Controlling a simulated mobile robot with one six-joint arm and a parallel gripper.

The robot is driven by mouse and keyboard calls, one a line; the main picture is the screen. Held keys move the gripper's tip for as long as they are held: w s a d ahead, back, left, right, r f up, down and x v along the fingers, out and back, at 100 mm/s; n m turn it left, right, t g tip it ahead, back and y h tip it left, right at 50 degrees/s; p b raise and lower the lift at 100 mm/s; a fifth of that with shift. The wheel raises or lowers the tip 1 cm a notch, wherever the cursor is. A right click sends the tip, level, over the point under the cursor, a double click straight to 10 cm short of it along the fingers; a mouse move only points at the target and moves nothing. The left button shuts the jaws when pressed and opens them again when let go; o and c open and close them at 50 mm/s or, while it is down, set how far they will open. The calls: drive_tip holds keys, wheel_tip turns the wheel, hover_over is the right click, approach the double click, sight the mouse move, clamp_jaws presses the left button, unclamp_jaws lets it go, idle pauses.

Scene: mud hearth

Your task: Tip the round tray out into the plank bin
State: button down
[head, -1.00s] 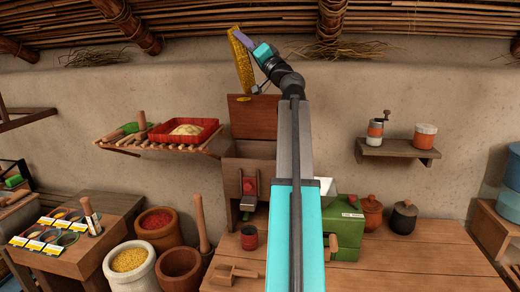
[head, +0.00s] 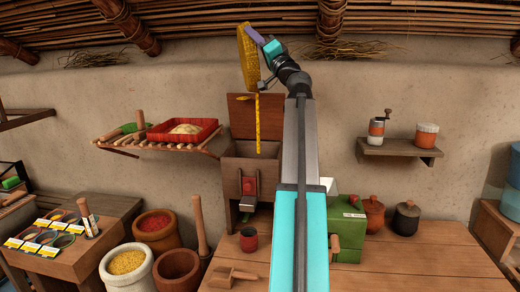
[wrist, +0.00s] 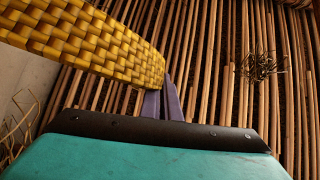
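The round tray (head: 248,58) is yellow and woven. It stands steeply on edge, high above the plank bin, and also fills the upper left of the wrist view (wrist: 85,38). My gripper (head: 256,37) has its purple fingers shut at the tray's rim; they also show in the wrist view (wrist: 163,104). A thin yellow stream (head: 258,125) falls from the tray's lower edge into the plank bin (head: 238,170). The bin is brown wood, with its lid (head: 242,112) standing up behind the opening. The inside of the bin is mostly hidden.
A slatted shelf (head: 130,147) with a red tray (head: 182,131) is left of the bin. A green box (head: 348,240) and lidded pots (head: 405,218) stand on the table (head: 420,262) to the right. A small wall shelf (head: 398,152) is further right.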

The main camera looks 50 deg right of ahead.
drive_tip(key=w+f+b, duration=0.1)
drive_tip(key=w, duration=0.1)
drive_tip(key=w+m+h+b, duration=0.1)
drive_tip(key=w, duration=0.1)
drive_tip(key=w+d+f+m+b, duration=0.1)
drive_tip(key=shift+w+f+h, duration=0.35)
drive_tip(key=shift+w+h, duration=0.05)
drive_tip(key=s+p, duration=0.1)
drive_tip(key=s+r+p, duration=0.1)
drive_tip(key=shift+s+a+r+n+y, duration=0.2)
drive_tip(key=shift+s+n+y, duration=0.1)
drive_tip(key=shift+n+y, duration=0.1)
drive_tip(key=w+a+f+n+g+y+p, duration=0.1)
drive_tip(key=w+a+n+y+p, duration=0.2)
drive_tip(key=w+a+n+p, duration=0.1)
drive_tip(key=shift+w+a+f+p, duration=0.15)
drive_tip(key=shift+a+f+p, duration=0.15)
drive_tip(key=shift+p, duration=0.55)
